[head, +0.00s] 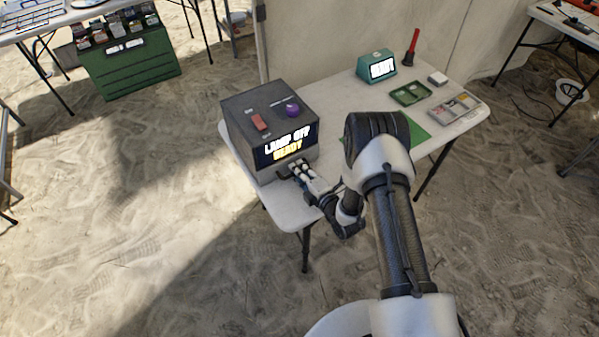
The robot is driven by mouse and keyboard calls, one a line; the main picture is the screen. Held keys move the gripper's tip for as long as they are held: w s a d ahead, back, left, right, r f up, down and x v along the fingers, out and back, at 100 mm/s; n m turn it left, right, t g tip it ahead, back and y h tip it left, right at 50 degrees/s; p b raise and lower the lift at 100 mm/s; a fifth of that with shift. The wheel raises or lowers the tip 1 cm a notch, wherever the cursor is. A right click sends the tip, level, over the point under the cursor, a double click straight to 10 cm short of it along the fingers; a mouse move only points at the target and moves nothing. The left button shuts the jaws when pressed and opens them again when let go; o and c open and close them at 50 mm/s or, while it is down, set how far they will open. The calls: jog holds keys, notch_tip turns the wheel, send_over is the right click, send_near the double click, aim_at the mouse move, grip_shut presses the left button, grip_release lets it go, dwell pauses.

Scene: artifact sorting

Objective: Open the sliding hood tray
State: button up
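The hood (240,120) is a dark grey box on the left end of the white table. Its top has a red switch (260,122) and a purple knob (292,109). Its front display (287,147) reads "LAMP OFF READY". Low on the front, below the display, is a dark part that may be the tray front or its handle (284,171). My gripper (297,170) is at this low front part, close to or touching it. The fingers are small in the picture, and I cannot tell whether they are open or shut on it. The tray itself is not clearly visible.
On the table (337,100) are a teal display box (377,67), a red-handled tool (412,47), a green tray (410,93), a grey compartment tray (455,108) and a green mat (418,134) partly behind my arm. A green cabinet (130,72) stands back left. Sandy floor in front is clear.

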grip_shut()
dwell(0.7)
